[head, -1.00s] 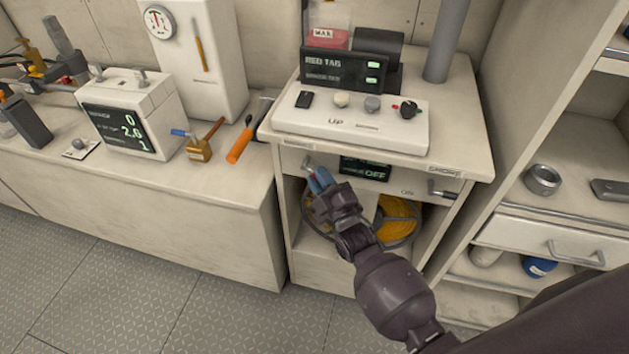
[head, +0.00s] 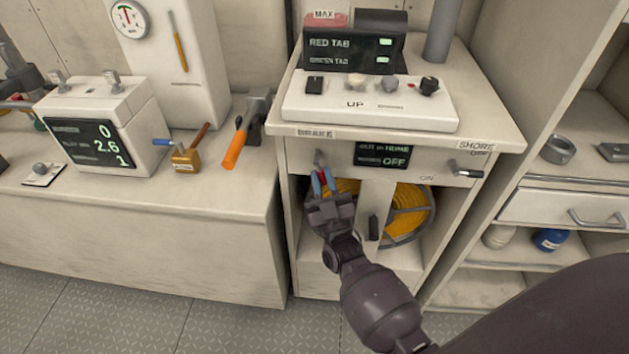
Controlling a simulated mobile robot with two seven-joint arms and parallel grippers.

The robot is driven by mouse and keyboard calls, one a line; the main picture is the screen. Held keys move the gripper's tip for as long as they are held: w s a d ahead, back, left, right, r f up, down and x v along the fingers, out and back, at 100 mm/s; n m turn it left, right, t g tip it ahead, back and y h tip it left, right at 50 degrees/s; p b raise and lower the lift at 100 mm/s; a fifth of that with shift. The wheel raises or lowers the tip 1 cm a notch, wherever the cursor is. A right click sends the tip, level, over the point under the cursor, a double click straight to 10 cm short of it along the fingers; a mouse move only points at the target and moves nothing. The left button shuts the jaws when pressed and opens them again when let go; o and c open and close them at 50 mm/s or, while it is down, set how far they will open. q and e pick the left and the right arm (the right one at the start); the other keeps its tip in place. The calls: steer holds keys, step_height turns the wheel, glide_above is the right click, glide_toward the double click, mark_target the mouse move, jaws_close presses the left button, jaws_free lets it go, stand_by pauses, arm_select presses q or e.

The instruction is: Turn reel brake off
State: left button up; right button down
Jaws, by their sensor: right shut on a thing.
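The reel cabinet (head: 395,146) stands at centre right, with a BRAKE label (head: 315,133) on its top left edge. Below that label is the brake lever (head: 319,158), a small grey lever on the front panel, pointing roughly downward. My right gripper (head: 323,183) is shut on its lower end; a bit of red shows between the blue fingertips, which hide the rest. The yellow hose reel (head: 410,212) sits in the open bay behind my gripper. A small display (head: 382,156) on the panel reads OFF on its lower line; that line's first word is too small to read. My left gripper is out of view.
A second lever (head: 466,171) sits at the panel's right under the SHORE label. A black handle (head: 374,228) stands on the bay's middle post, close to my right wrist. A console (head: 368,108) with knobs is on top. Shelves stand to the right, a counter with tools to the left.

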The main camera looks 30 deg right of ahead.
steer(key=m+h, duration=0.2)
steer(key=m, duration=0.1)
steer(key=shift+w+a+f+h+b, duration=0.15)
steer(key=shift+a+f+h+b, duration=0.2)
steer(key=shift+f+h, duration=0.05)
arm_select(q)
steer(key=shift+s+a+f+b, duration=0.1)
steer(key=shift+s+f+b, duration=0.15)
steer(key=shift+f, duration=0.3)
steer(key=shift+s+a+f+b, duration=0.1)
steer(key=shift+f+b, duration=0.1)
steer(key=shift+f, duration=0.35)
arm_select(e)
steer(key=shift+w+a+r+m+g+h, duration=0.15)
steer(key=shift+m+g+h, duration=0.1)
steer(key=shift+m+h, duration=0.8)
steer(key=shift+w+a+m+g+h, duration=0.1)
steer(key=shift+m+g+h, duration=0.15)
steer(key=shift+m+h, duration=0.8)
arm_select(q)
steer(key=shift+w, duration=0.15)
arm_select(e)
steer(key=shift+r, duration=0.1)
steer(key=c, duration=1.1)
jaws_free()
